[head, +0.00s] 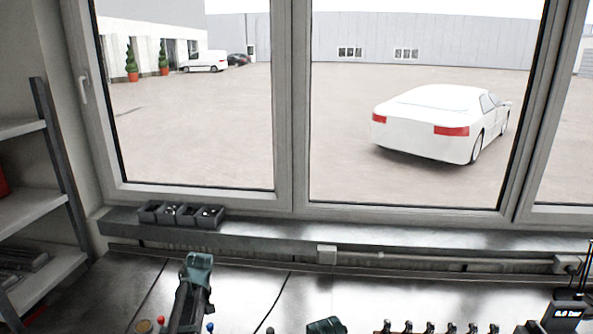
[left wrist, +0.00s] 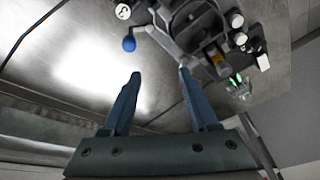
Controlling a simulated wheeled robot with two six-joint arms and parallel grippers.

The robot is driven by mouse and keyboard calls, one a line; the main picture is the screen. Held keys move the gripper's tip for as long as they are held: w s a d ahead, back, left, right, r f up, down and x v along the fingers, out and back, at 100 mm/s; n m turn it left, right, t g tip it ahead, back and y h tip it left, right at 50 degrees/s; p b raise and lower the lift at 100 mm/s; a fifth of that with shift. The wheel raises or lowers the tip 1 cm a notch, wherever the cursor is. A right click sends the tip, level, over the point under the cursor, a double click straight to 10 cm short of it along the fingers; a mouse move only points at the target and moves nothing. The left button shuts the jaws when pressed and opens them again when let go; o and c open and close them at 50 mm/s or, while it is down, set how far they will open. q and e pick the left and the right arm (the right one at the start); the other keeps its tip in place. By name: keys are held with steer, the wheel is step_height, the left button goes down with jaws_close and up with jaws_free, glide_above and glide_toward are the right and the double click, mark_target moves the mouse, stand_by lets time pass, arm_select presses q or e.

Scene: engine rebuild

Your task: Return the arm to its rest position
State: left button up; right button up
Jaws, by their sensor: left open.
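My left gripper (left wrist: 160,73) shows in the left wrist view. Its two blue fingers stand apart and nothing is between them; its dark green body is at the bottom. Beyond the fingertips is a dark fixture (left wrist: 205,38) with several caps and rods. A blue ball (left wrist: 129,43) on it lies just past the left finger. In the head view, a dark green-topped thing (head: 199,262) rises at lower left; I cannot tell whether it is part of my arm. Another dark green piece (head: 327,325) is cut off at the bottom edge. No right gripper can be made out.
The metal bench (head: 245,295) is largely bare towards the window. Small dark bins (head: 181,214) stand on the sill. Shelves (head: 35,208) are at the left. A black device with a display (head: 567,314) and a row of small dark parts (head: 425,328) are at lower right.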

arm_select(q)
steer(key=s+d+f+m+b, duration=0.2)
steer(key=s+d+f+m, duration=0.1)
steer(key=s+d, duration=0.4)
steer(key=s+d+f+m+g+h+b, duration=0.1)
steer(key=s+d+f+m+b, duration=0.2)
steer(key=s+d, duration=0.5)
steer(key=s+d+f+m+g+h+b, duration=0.1)
steer(key=s+d+f+m+b, duration=0.2)
steer(key=s+d+m, duration=0.4)
steer(key=shift+s+d+f, duration=0.1)
steer(key=shift+d+f, duration=0.15)
steer(key=shift+d, duration=0.65)
steer(key=shift+s+d+f, duration=0.1)
steer(key=shift+d+f, duration=0.15)
steer(key=shift+d, duration=0.6)
steer(key=shift+s+d+f, duration=0.1)
steer(key=shift+d+f, duration=0.15)
steer(key=shift+d, duration=0.65)
steer(key=shift+s+d, duration=0.15)
steer(key=shift+d, duration=0.05)
